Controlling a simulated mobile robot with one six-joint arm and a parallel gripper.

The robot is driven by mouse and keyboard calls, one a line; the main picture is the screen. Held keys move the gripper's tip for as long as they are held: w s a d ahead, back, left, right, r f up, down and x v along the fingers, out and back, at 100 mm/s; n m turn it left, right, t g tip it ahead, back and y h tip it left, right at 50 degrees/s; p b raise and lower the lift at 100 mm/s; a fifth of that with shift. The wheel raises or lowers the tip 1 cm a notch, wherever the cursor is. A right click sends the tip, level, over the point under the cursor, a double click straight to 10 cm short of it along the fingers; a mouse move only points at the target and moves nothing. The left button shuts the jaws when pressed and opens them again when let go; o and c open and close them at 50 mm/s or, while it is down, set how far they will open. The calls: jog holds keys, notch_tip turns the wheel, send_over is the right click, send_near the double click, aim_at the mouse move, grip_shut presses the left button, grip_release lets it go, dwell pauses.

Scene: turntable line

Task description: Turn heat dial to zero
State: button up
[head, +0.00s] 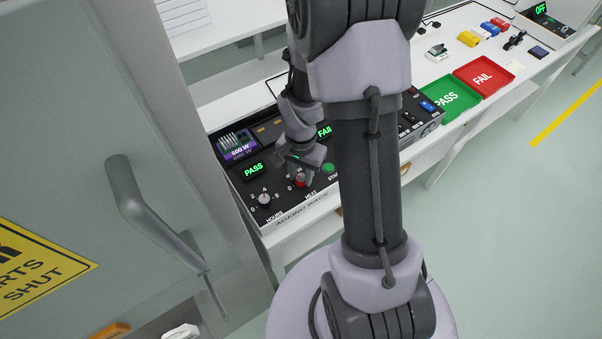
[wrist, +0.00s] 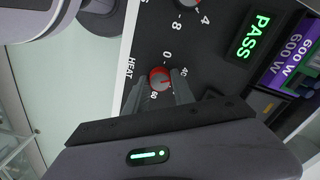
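The heat dial (wrist: 160,78) is a red knob with a grey rim on the black panel, beside the word HEAT. Marks including 0 and 40 stand around it; its setting is too small to read surely. In the head view the heat dial (head: 300,181) is partly hidden by my gripper (head: 300,170). In the wrist view my gripper (wrist: 162,86) has its two grey fingers apart, one on each side of the dial. Whether they touch it or only surround it is unclear.
The hours dial (head: 264,199) is left of the heat dial, and a green start button (head: 328,168) is to its right. Lit PASS (head: 254,171) and FAIL (head: 324,131) displays are on the panel. A grey door handle (head: 150,215) stands at the left.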

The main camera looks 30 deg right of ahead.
grip_shut()
jog(key=n, duration=0.6)
jog(key=shift+n, duration=0.3)
jog(key=n+p, duration=0.1)
jog(key=n, duration=0.4)
jog(key=shift+n, duration=0.3)
dwell(0.3)
jog(key=o, duration=0.7)
grip_release()
